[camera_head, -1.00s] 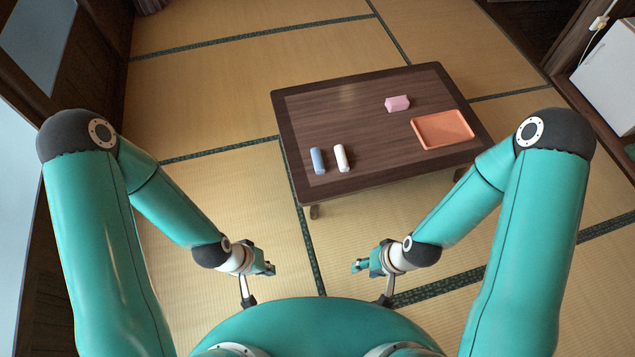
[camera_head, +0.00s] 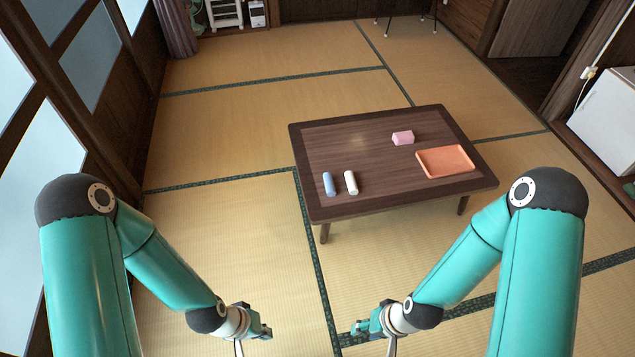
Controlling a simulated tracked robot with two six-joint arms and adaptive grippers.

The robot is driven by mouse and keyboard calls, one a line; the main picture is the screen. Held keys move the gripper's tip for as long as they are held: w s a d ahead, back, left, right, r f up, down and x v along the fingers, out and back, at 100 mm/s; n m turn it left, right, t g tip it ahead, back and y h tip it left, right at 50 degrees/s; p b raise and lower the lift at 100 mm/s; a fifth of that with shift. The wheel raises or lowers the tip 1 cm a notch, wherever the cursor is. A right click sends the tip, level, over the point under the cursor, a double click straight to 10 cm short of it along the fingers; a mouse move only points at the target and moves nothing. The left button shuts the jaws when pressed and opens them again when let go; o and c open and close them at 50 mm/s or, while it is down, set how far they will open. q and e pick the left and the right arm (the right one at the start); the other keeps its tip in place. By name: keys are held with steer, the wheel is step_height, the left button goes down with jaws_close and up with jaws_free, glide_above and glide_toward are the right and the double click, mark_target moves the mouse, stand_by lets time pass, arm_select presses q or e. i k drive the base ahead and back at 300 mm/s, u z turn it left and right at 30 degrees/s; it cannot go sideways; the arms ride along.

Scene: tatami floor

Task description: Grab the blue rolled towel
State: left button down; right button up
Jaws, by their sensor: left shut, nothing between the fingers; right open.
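The blue rolled towel (camera_head: 329,184) lies on the near left part of a low dark wooden table (camera_head: 400,200). A white rolled towel (camera_head: 351,182) lies just to its right, roughly parallel and a little apart. My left gripper (camera_head: 262,330) is shut and empty, low over the tatami in front of the table and to its left. My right gripper (camera_head: 362,328) is open and empty, also low in front of the table. Both grippers are well apart from the towels.
A pink block-like item (camera_head: 403,138) and an orange tray (camera_head: 445,162) stand on the right part of the table. A white box-shaped appliance (camera_head: 606,115) is at the right wall. Tatami floor around the table is clear.

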mark_target(328, 180)
steer(key=u, duration=0.5)
steer(key=i, duration=1.9)
steer(key=z, duration=0.7)
steer(key=k, duration=0.75)
steer(key=z, duration=0.15)
steer(key=i, duration=0.85)
steer(key=u, duration=0.05)
